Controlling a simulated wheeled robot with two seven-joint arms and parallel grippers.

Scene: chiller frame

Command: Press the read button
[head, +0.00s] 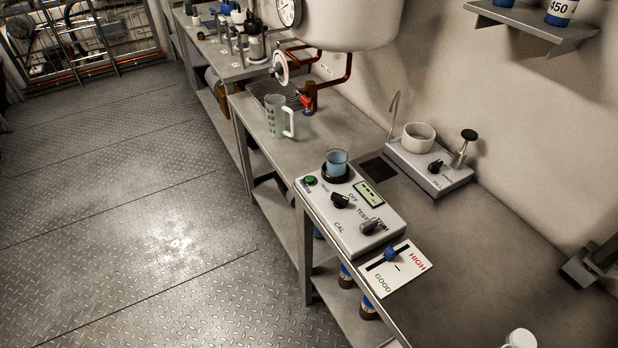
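A light grey tester box (345,217) lies on the metal bench. A round green button (311,180) sits at its far left corner; the small print beside it is hard to read. The button is uncovered and nothing touches it. The box also has a small greenish display (368,194), a black knob (340,201) among the words OFF, TEST and CAL, and a metal knob (373,226) near its front end. A cup of blue liquid (337,160) stands in a black ring at the box's back end. Neither of my grippers shows in the head view.
A card (408,270) marked HIGH and GOOD with a blue slider lies beside the box. A pale green mug (276,118), a device with a white bowl (418,135) and a large tank (345,22) stand farther back.

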